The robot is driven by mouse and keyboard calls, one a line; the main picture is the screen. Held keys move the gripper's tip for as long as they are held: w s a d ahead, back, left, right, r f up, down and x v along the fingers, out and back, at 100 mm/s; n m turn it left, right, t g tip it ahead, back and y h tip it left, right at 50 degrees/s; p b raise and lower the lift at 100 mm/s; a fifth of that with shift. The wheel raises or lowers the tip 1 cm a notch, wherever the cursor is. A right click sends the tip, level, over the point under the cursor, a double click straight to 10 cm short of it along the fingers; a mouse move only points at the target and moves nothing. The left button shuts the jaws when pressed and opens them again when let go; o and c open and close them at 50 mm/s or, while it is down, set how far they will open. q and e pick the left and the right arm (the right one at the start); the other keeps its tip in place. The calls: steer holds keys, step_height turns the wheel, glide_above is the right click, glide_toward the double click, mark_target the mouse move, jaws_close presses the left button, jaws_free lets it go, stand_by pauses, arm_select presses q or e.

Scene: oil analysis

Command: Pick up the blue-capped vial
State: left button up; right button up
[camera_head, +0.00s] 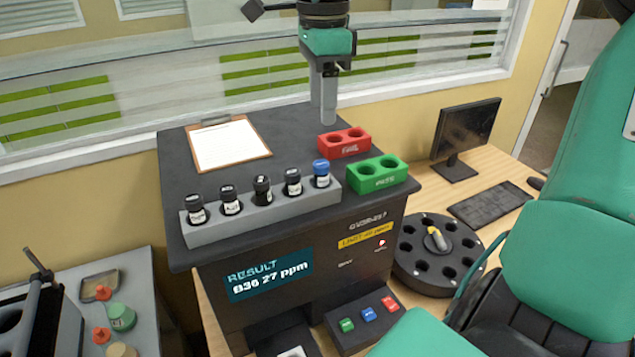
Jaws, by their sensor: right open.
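The blue-capped vial (321,174) stands upright in the rightmost place of a grey rack (265,216) on top of the dark analyser. Several black-capped vials (262,189) stand in the same rack to its left. My right gripper (324,118) points downward at the top middle of the picture, above and beyond the blue-capped vial in the view, apart from it. It is open with nothing between its fingers; they show nearly edge-on. My left gripper is not in view.
A red holder (344,143) and a green holder (378,175), each with two empty holes, sit right of the rack. A clipboard (230,144) lies behind it. A black round carousel (438,262), monitor (467,135) and keyboard (490,204) are on the desk.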

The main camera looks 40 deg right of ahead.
mark_target(321, 164)
step_height(321, 164, down, 7)
steer(key=shift+f+p, duration=0.15)
steer(key=shift+p, duration=0.25)
step_height(321, 164, down, 4)
steer(key=shift+f+p, duration=0.25)
steer(key=shift+p, duration=0.6)
steer(key=shift+f, duration=0.6)
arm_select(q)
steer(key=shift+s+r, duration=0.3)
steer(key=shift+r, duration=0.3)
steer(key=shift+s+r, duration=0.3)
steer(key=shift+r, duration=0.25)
arm_select(e)
steer(key=c, duration=1.1)
steer(key=shift+o, duration=0.2)
steer(key=shift+r, duration=0.1)
